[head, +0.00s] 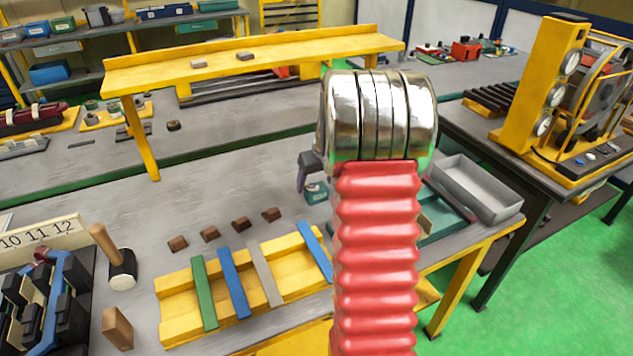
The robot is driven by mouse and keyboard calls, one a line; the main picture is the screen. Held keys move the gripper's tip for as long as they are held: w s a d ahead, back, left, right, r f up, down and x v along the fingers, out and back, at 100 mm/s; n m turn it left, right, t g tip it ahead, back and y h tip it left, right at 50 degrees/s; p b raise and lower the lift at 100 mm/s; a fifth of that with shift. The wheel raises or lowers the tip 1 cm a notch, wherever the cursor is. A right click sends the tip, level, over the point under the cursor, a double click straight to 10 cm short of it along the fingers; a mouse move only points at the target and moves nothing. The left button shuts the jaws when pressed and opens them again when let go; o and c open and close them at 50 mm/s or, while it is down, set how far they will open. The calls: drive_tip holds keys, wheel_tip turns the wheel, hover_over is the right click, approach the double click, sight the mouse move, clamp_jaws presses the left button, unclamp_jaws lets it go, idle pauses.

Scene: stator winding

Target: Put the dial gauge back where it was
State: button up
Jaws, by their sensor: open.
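My arm, with its red ribbed sleeve and shiny metal rings, fills the middle of the head view. A dark grey part of my gripper (308,170) shows just left of the rings, above the grey bench (130,190); the rest is hidden behind my arm. It is open. A small teal object (316,191) lies on the bench close by the visible finger. It is partly covered, and I cannot tell whether it is the dial gauge or whether the finger touches it.
A yellow tray (178,282) bears coloured strips, with several brown blocks behind it. A mallet (121,268) stands at left. A grey open bin (478,190) is at right, near a yellow machine (545,80) with round dials. A yellow raised shelf (300,50) crosses the back.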

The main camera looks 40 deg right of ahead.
drive_tip(key=shift+r, duration=0.1)
drive_tip(key=shift+r, duration=0.6)
drive_tip(key=v, duration=1.2)
drive_tip(key=shift+a+f, duration=0.1)
drive_tip(key=s+a+r+n, duration=0.1)
drive_tip(key=s+a+r, duration=0.2)
drive_tip(key=a, duration=0.8)
drive_tip(key=s+a+r+n, duration=0.1)
drive_tip(key=s+a+r, duration=0.2)
drive_tip(key=a, duration=0.8)
drive_tip(key=s+a+f+n+t+y, duration=0.1)
drive_tip(key=s+a+f, duration=0.2)
drive_tip(key=s+a, duration=1.1)
drive_tip(key=shift+s, duration=0.2)
